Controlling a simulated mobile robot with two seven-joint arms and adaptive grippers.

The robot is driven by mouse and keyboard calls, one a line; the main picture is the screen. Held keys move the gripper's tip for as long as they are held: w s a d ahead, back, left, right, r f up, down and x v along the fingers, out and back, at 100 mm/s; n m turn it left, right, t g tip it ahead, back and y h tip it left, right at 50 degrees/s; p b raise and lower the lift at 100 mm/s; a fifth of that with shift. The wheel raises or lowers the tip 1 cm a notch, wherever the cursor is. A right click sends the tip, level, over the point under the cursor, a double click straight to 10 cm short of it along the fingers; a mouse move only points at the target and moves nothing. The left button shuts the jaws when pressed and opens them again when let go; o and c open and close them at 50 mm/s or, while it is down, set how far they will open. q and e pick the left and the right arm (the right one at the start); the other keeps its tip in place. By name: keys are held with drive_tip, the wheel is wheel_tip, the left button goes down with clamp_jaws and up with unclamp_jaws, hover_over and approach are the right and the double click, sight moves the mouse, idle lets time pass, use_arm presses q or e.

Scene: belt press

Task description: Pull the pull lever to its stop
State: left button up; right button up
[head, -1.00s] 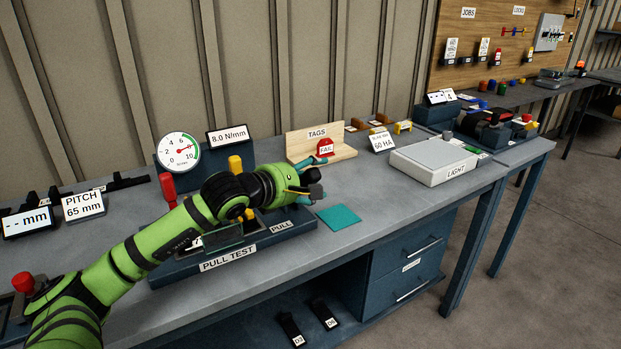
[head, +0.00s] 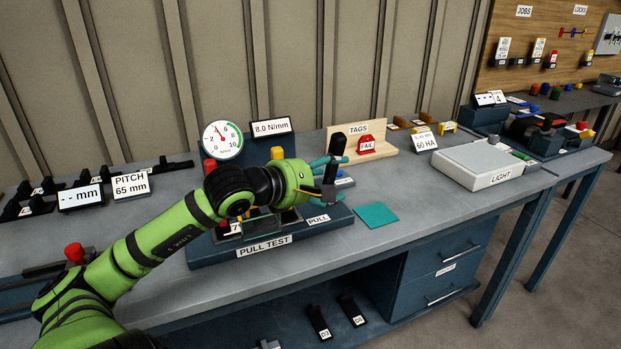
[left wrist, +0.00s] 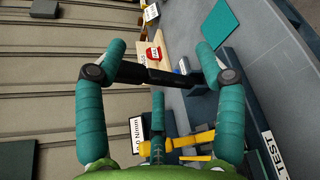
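The pull lever (head: 333,172) is a dark bar standing nearly upright at the right end of the blue pull test fixture (head: 200,254), above the PULL label. My left gripper (head: 336,174) comes from the left with its teal fingers around the bar, one higher and one lower. In the left wrist view the lever (left wrist: 160,76) crosses between the two outer fingers and the central one, whose tip lies close to it. The grip looks closed on the bar, though the contact is partly hidden. The lever's foot is hidden behind the fingers. My right gripper is not in view.
A gauge (head: 222,140) and an 8.0 N/mm sign (head: 271,128) stand behind the fixture. A wooden tag holder (head: 378,132) is close behind the lever. A flat teal mat (head: 376,215) lies to the right, before the light box (head: 486,165).

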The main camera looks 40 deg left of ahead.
use_arm(q)
drive_tip(key=shift+v, duration=2.45)
